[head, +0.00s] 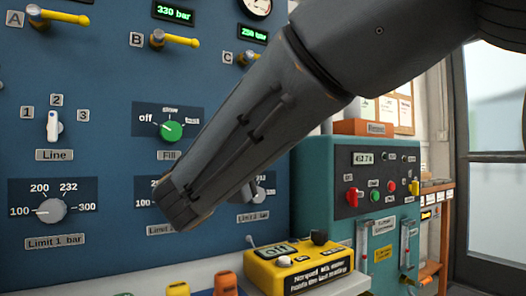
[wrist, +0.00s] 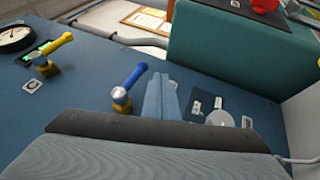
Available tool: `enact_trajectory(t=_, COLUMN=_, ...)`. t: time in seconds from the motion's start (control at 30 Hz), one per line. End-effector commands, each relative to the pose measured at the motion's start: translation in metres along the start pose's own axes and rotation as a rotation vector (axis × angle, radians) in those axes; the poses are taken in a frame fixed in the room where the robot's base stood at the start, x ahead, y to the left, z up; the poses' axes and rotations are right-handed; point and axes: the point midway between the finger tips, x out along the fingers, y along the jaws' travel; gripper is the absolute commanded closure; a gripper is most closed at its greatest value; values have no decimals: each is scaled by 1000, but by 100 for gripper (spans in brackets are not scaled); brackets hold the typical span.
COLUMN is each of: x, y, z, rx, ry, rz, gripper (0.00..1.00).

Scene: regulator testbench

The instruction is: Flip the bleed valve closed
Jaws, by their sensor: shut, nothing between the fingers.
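A valve with a blue lever handle (wrist: 130,84) is on the blue panel in the wrist view. Its handle slants up and right from a round metal hub. No readable label names it the bleed valve, but it is the only blue-handled valve in view. My gripper (wrist: 160,92) is shut and empty, its two fingers side by side just right of the blue handle. I cannot tell whether they touch it. In the head view my arm covers this part of the panel, and the fingers and blue valve are hidden.
Yellow-handled valves A (head: 61,15), B (head: 175,40) and C (head: 239,58) line the upper panel. The green Fill knob (head: 171,131) and Line switch (head: 53,125) are lower. A teal cabinet (head: 319,170) stands right, behind a yellow meter box (head: 264,270).

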Motion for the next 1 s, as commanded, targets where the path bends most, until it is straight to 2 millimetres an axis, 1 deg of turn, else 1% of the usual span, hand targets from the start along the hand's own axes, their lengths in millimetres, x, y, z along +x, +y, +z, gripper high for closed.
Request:
enact_trajectory(t=0.03, x=-3, y=-11, z=-1, rx=0, ry=0, rz=0, gripper=100)
enact_trajectory(t=0.13, x=-8, y=-23, z=-1, rx=1, ry=-1, rz=1, gripper=100)
enact_trajectory(t=0.2, x=-27, y=-17, z=-1, rx=1, ry=4, rz=0, gripper=100)
enact_trajectory(t=0.4, x=-68, y=-18, z=0, rx=-1, ry=2, rz=0, gripper=100)
enact_trajectory(t=0.5, x=-84, y=-19, z=1, rx=-1, ry=-1, rz=0, gripper=100)
enact_trajectory(t=0.6, x=-95, y=-20, z=1, rx=-1, ry=-1, rz=0, gripper=100)
enact_trajectory(t=0.73, x=-103, y=-21, z=1, rx=0, ry=-3, rz=-1, gripper=100)
enact_trajectory(t=1.0, x=-105, y=-21, z=1, rx=0, ry=-3, rz=-1, gripper=100)
